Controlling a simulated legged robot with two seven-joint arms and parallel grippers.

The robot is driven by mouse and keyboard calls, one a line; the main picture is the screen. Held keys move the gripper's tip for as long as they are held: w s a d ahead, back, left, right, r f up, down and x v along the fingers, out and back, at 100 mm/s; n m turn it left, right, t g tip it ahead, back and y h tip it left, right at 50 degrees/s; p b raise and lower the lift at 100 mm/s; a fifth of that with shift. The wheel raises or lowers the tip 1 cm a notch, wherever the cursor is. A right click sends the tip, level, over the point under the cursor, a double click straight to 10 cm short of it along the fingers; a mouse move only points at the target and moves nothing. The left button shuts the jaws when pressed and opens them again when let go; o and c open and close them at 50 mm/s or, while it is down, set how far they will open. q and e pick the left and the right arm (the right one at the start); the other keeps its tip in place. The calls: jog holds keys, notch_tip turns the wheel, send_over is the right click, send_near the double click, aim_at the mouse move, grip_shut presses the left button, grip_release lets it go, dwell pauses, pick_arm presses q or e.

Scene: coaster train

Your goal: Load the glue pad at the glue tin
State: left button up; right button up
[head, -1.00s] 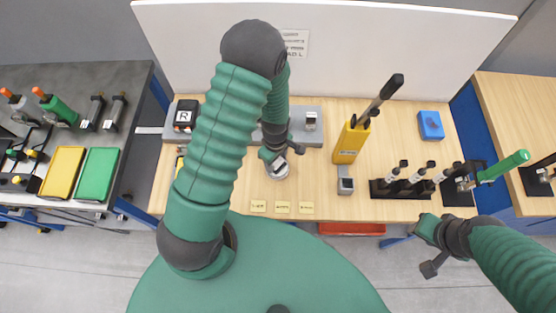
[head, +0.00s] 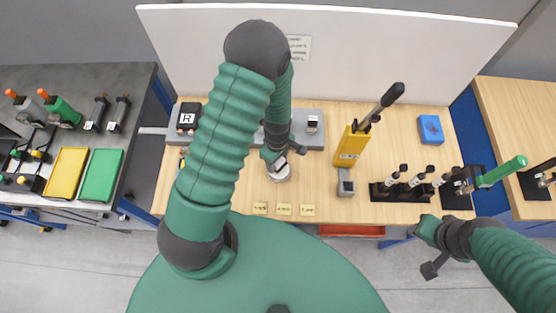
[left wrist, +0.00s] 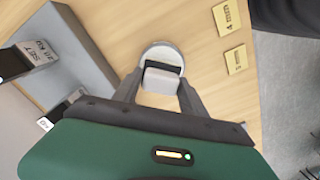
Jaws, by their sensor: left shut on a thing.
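The glue tin (head: 279,174) is a round, pale container standing on the wooden bench, left of the yellow lever tool. It also shows in the left wrist view (left wrist: 158,48). My left gripper (head: 280,160) is over the tin, pointing down. In the left wrist view its two dark fingers are shut on a pale block with a dark band (left wrist: 161,80), which looks like the glue pad. The pad overlaps the tin in that view; I cannot tell whether it touches the glue. My right gripper (head: 430,250) is off the bench's front edge, and its jaws are not clear.
A yellow lever tool (head: 350,148) stands right of the tin. A grey rail (head: 308,139) lies behind it. Small yellow labels (head: 284,209) lie in front. A black rack (head: 402,189) and a blue block (head: 431,128) are further right. Yellow (head: 64,174) and green (head: 100,177) trays are left.

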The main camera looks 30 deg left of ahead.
pick_arm(q)
jog(key=r+p, duration=0.3)
jog(key=r, duration=0.2)
jog(key=shift+d+r+p, duration=0.1)
jog(key=shift+d+p, duration=0.1)
jog(key=shift+p, duration=0.2)
jog(key=shift+a, duration=0.1)
